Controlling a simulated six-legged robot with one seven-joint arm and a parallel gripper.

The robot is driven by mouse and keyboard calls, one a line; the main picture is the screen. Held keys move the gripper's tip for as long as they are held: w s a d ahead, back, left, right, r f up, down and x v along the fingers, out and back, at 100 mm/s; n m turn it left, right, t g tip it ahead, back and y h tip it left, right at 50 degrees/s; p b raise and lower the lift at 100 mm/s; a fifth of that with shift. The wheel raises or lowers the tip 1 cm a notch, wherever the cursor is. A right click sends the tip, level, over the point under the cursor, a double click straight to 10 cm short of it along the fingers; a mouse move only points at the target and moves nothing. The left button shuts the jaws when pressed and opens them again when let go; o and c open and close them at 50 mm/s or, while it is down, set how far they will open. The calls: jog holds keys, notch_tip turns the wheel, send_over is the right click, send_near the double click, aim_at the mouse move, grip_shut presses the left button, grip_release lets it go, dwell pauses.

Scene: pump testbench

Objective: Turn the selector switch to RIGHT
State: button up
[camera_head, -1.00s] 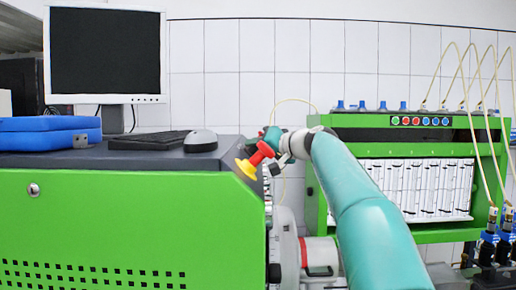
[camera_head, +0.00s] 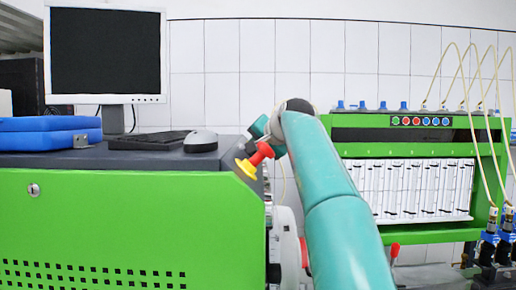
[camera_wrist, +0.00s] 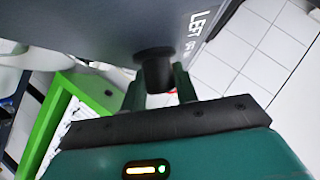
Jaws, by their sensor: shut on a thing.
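The selector switch (camera_wrist: 156,72) is a dark round knob on a dark grey panel (camera_wrist: 110,25) in the wrist view. The label LEFT is readable on the panel, with part of another word beside it. My gripper (camera_wrist: 158,88) has one finger on each side of the knob and is shut on it. The knob's pointer and exact turn cannot be made out. In the head view, my arm hides most of the gripper and the switch does not show.
A red and yellow emergency stop button (camera_head: 254,160) sticks out of the green bench (camera_head: 130,215) close to my wrist. A monitor (camera_head: 105,52), mouse (camera_head: 200,141) and blue case (camera_head: 48,138) stand on top. A green rack (camera_head: 415,232) with gauges stands at right.

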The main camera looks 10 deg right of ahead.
jog(key=shift+w+a+f, duration=0.1)
jog(key=shift+f, duration=0.2)
jog(key=o, duration=1)
jog(key=shift+c, duration=0.2)
jog(key=shift+r, duration=0.15)
